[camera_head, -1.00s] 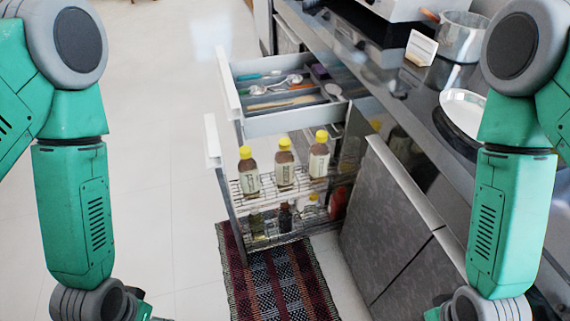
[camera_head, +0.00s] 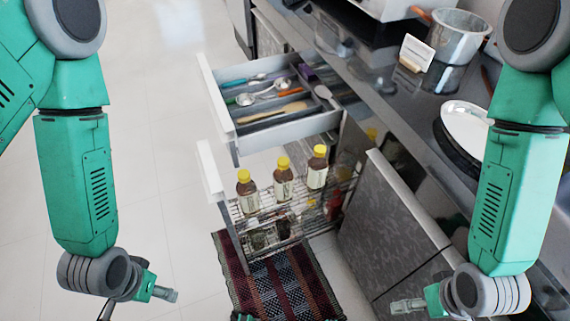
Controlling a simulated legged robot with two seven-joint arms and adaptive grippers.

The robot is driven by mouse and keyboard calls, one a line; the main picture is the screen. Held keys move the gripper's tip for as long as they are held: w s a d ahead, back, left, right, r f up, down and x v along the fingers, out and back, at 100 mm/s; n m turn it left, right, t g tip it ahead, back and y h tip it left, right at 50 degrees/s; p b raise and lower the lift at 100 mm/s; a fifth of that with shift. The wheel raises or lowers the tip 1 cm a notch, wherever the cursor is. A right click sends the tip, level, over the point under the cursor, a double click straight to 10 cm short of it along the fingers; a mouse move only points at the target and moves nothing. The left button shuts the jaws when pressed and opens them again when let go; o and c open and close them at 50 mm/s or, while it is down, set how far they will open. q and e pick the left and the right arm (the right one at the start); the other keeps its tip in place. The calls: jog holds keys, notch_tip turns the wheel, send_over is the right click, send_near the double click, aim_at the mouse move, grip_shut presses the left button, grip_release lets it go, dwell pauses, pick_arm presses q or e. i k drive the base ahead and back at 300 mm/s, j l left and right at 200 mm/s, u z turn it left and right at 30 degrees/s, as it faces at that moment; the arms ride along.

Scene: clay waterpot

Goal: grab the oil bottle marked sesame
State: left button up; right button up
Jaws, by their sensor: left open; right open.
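Three brown oil bottles with yellow caps and pale labels stand upright on the upper wire shelf of an open pull-out rack: a left bottle (camera_head: 247,196), a middle bottle (camera_head: 283,184) and a right bottle (camera_head: 317,171). The label writing is too small to read, so I cannot tell which is sesame. My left gripper (camera_head: 160,292) is open, low at the left and apart from the bottles. My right gripper (camera_head: 408,306) is open, low at the right, also apart from them. Both grippers are only partly visible.
An open cutlery drawer (camera_head: 275,119) juts out above and behind the rack. More items sit on the rack's lower shelf. A grey cabinet door (camera_head: 385,230) stands right of the rack. A patterned rug (camera_head: 275,285) lies below. The counter at right holds a pot (camera_head: 458,38) and plate (camera_head: 465,125).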

aim_at(283, 176)
jog(key=j+z, duration=0.45)
jog(key=j, duration=0.3)
jog(key=k+j+z, duration=0.35)
jog(key=i+j, duration=0.1)
